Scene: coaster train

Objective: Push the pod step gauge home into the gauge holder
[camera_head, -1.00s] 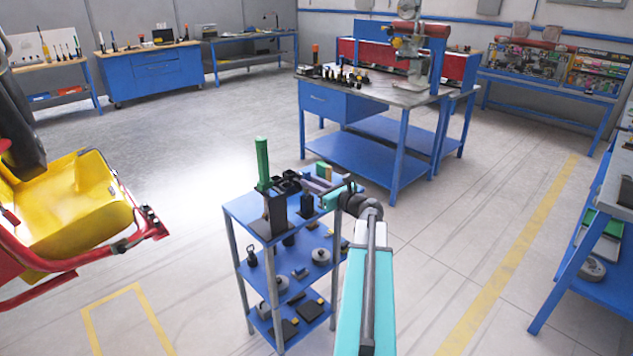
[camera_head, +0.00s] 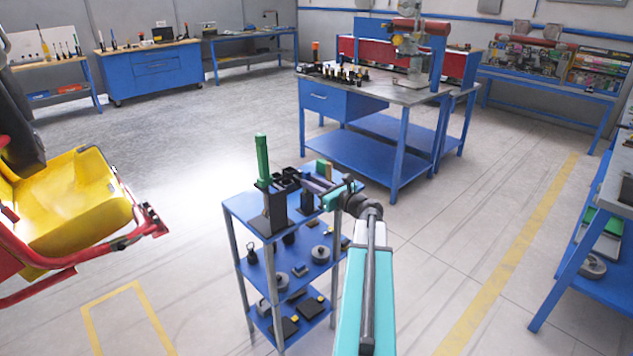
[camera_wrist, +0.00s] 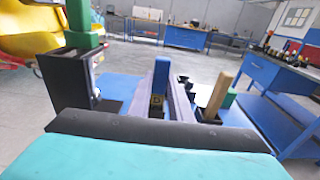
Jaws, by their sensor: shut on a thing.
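A tall green bar, apparently the pod step gauge (camera_head: 262,160), stands upright in a black box-like holder (camera_head: 275,207), apparently the gauge holder, on the trolley's top shelf. Much of the bar sticks out above the holder. The wrist view shows the green bar (camera_wrist: 80,22) and the holder (camera_wrist: 67,80) at the left, apart from my fingers. My gripper (camera_wrist: 162,98) has its two grey fingers on either side of a blue-topped piece (camera_wrist: 160,72) with a dark, yellow-marked lower part, and appears shut on it. The piece's lower end is hidden. My gripper also shows in the head view (camera_head: 300,181).
The blue trolley (camera_head: 232,210) has dark parts and grey discs on its lower shelves. A wood-coloured block (camera_wrist: 219,92) beside a green one stands right of my fingers. A red and yellow coaster car (camera_head: 75,200) is at left, and a blue workbench (camera_head: 360,160) behind.

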